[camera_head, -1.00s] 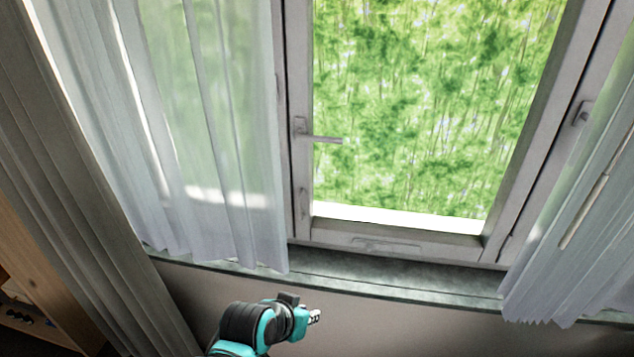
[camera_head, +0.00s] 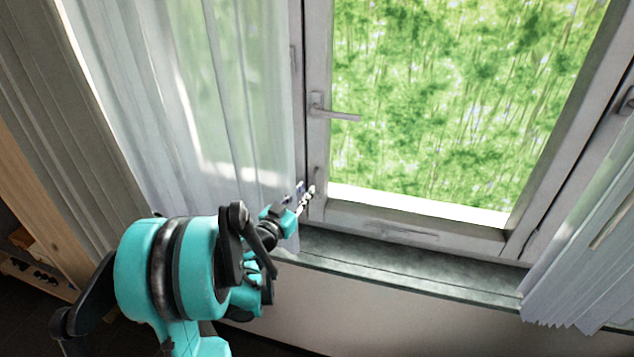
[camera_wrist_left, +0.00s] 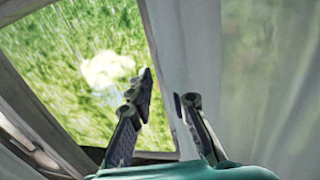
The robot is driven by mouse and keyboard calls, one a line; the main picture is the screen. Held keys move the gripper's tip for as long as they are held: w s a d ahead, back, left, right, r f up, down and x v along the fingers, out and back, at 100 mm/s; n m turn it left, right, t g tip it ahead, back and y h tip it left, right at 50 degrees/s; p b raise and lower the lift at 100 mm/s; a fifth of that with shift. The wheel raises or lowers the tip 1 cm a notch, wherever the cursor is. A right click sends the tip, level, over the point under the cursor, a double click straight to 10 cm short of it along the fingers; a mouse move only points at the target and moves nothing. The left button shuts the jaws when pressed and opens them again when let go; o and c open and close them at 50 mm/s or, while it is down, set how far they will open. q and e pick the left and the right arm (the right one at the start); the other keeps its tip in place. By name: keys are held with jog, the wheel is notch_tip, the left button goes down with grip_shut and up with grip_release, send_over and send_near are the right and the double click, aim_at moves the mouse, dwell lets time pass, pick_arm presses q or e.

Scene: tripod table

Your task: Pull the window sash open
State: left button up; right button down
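The window sash (camera_head: 420,222) is a grey frame around a glass pane with greenery outside. Its handle (camera_head: 335,115) points right, roughly horizontal, on the left stile. I cannot tell whether the sash stands slightly ajar. My left gripper (camera_head: 306,198) is at the lower left corner of the sash, below the handle and not on it. In the left wrist view my left gripper (camera_wrist_left: 164,98) is open, its two fingers apart, with the frame's upright (camera_wrist_left: 185,55) behind the gap. Contact with the frame cannot be told. My right gripper is not in view.
A sheer curtain (camera_head: 235,100) hangs left of the sash, close to my left gripper. Another curtain (camera_head: 585,265) hangs at the right. A dark stone sill (camera_head: 400,275) runs below the window. A wooden shelf (camera_head: 40,215) stands at the far left.

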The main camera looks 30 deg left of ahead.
aim_at(313, 182)
pick_arm(q)
jog(key=w+b, duration=0.1)
jog(key=w, duration=0.5)
jog(key=shift+w+a, duration=0.1)
grip_shut()
